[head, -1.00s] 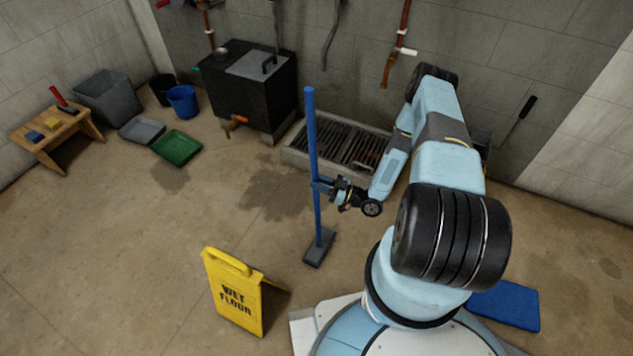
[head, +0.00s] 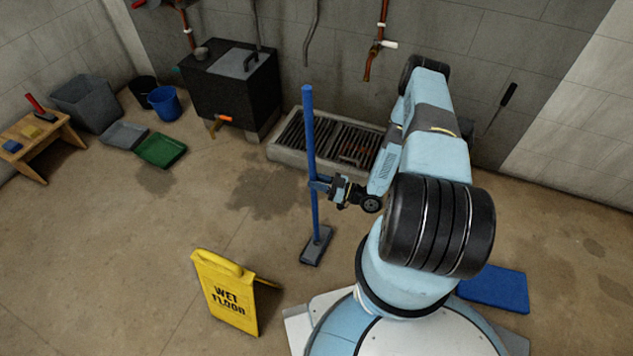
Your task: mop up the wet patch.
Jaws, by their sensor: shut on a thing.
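A mop with an upright blue pole (head: 309,135) and a flat grey head (head: 316,246) stands on the floor in the middle of the head view. My gripper (head: 322,186) is shut on the blue pole, about halfway up. A dark wet patch (head: 262,192) lies on the floor to the left of the pole and beyond the mop head. The mop head is apart from the patch, on drier floor nearer to me. A smaller dark stain (head: 155,180) shows further left.
A yellow wet floor sign (head: 228,291) stands at front left. A floor grate (head: 330,142) and black tank (head: 232,88) are behind the patch. A green tray (head: 160,150), blue bucket (head: 165,103) and wooden stool (head: 43,145) stand at left. A blue mat (head: 497,290) lies at right.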

